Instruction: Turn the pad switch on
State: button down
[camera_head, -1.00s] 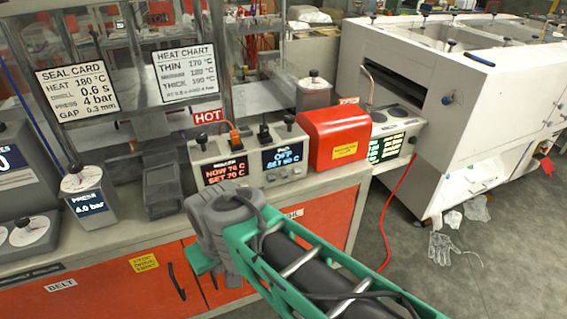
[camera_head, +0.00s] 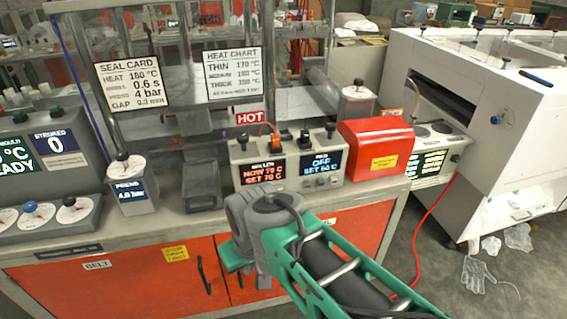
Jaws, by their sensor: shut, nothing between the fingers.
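The control box (camera_head: 287,184) stands on the bench, grey, with two displays. Its right display (camera_head: 321,171) is blue and reads OFF, SET 60 C, seemingly labelled PADS. Above it is a dark, unlit switch (camera_head: 305,138). The left, roller display (camera_head: 263,175) is red and reads about NOW 70 C, SET 70 C. The switch above that one is orange (camera_head: 274,142). A black knob stands at each end of the box top. My arm, with a grey joint and green link, reaches up in front of the bench, below the box.
A HOT sign (camera_head: 249,118) stands behind the box. A red cover (camera_head: 375,149) is close on its right, a dark grey block (camera_head: 203,185) on its left. A pressure gauge unit (camera_head: 133,190) stands further left. A red cable (camera_head: 432,222) hangs at the bench's right end.

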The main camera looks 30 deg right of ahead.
aim_at(331, 126)
jog(key=k, duration=0.6)
jog(key=z, duration=0.4)
jog(key=i, duration=0.9)
jog(key=z, duration=0.45)
